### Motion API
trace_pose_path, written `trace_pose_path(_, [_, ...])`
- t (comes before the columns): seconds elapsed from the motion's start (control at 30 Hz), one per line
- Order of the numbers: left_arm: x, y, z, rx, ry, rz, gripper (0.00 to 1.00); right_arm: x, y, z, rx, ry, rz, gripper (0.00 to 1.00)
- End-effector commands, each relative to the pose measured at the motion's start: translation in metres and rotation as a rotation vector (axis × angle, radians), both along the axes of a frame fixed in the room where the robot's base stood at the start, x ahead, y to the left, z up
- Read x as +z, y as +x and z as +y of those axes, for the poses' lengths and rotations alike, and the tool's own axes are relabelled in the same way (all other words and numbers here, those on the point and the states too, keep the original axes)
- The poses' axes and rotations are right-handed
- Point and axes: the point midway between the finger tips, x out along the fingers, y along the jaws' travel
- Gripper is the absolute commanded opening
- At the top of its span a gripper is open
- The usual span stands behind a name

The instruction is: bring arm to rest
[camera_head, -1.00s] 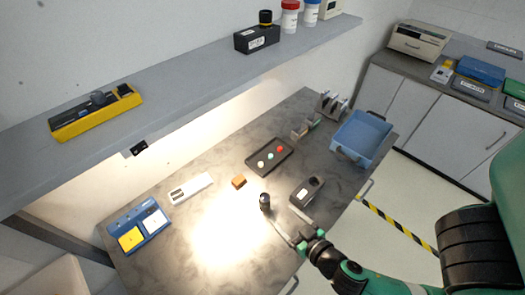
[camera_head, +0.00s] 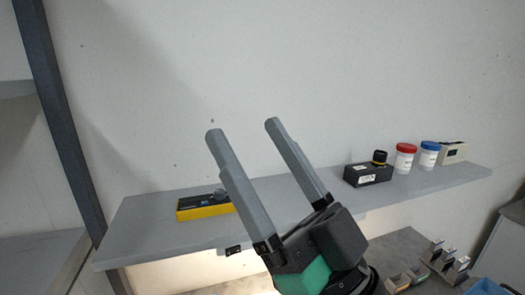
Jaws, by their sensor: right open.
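My right gripper (camera_head: 243,128) is large in the middle of the head view, raised in front of the shelf with its fingers pointing up. Its two grey fingers are spread apart with nothing between them, only bare wall behind. My left gripper is out of view. The gripper hides part of the shelf and of the yellow-and-black device (camera_head: 205,206).
The grey wall shelf (camera_head: 150,232) bears a black box (camera_head: 368,174), a red-capped jar (camera_head: 404,158), a blue-capped jar (camera_head: 428,156) and a pale device (camera_head: 452,152). Below right are the worktable (camera_head: 405,245), a rack (camera_head: 446,264) and a blue bin (camera_head: 488,287). A dark post (camera_head: 60,130) stands left.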

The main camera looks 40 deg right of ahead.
Motion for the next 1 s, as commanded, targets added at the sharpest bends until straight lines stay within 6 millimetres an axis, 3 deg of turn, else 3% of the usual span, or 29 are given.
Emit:
trace_pose_path(0.03, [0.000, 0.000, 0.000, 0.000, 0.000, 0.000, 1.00, 0.012, -0.007, 0.003, 0.003, -0.013, -0.032, 0.79])
trace_pose_path(0.1, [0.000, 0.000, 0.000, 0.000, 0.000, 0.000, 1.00, 0.019, -0.011, 0.005, 0.005, -0.023, -0.049, 0.79])
trace_pose_path(0.33, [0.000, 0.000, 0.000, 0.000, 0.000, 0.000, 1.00, 0.019, -0.011, 0.004, 0.005, -0.024, -0.048, 0.79])
trace_pose_path(0.47, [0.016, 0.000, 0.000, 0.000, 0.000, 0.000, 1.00, 0.035, -0.011, 0.004, 0.005, -0.023, -0.046, 0.79])
trace_pose_path(0.57, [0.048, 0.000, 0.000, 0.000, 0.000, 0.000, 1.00, 0.066, -0.011, 0.004, 0.005, -0.023, -0.046, 0.79])
trace_pose_path(0.9, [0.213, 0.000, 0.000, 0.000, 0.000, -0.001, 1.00, 0.230, -0.011, 0.004, 0.005, -0.021, -0.046, 0.79])
trace_pose_path(1.0, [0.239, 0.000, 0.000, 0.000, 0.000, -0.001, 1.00, 0.257, -0.011, 0.004, 0.005, -0.021, -0.046, 0.79])
